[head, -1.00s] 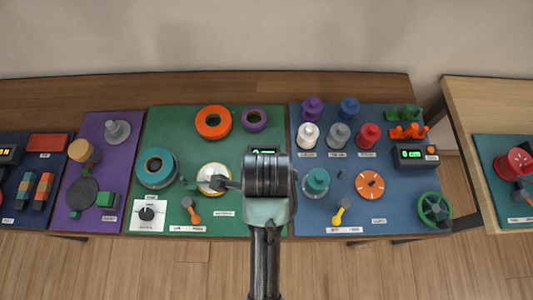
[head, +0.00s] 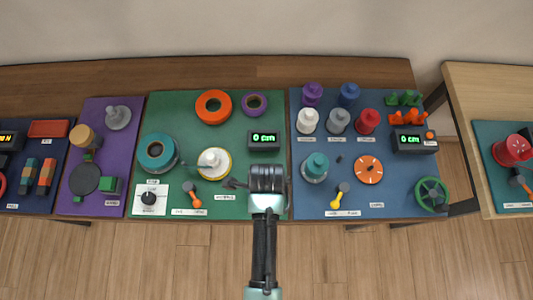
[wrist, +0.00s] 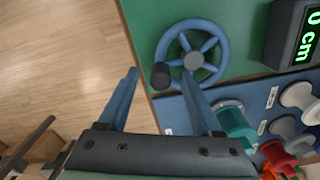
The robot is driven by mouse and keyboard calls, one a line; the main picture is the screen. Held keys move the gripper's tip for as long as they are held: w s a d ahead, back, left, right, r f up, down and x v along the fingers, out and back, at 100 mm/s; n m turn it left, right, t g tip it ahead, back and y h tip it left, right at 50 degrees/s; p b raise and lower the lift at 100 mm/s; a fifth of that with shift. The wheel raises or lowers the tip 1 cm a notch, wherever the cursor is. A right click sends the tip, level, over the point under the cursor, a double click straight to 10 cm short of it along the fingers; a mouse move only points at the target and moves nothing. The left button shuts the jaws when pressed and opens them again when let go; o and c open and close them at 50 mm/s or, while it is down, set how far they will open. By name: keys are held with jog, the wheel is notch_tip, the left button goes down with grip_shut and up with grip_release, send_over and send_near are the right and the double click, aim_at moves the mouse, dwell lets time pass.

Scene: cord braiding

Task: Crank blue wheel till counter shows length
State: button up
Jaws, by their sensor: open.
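The blue wheel (wrist: 207,46) is a spoked handwheel with a dark crank knob (wrist: 160,75) on its rim, at the edge of the green panel in the wrist view. In the head view my arm hides it. The counter (head: 264,139) on the green panel reads 0 cm; it also shows in the wrist view (wrist: 300,35). My gripper (wrist: 160,76) is open, its two blue fingers apart, with the knob showing between the fingertips. I cannot tell how far above the knob they are. In the head view only a dark tip shows beside my wrist.
A blue panel to the right holds spools, a green wheel (head: 431,194) and a second counter (head: 415,140) reading 0 cm. On the green panel, a white-topped yellow disc (head: 214,162) and an orange-handled lever (head: 192,195) stand left of my gripper. Open floor lies in front.

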jog(key=shift+f, duration=0.25)
grip_shut()
dwell(0.5)
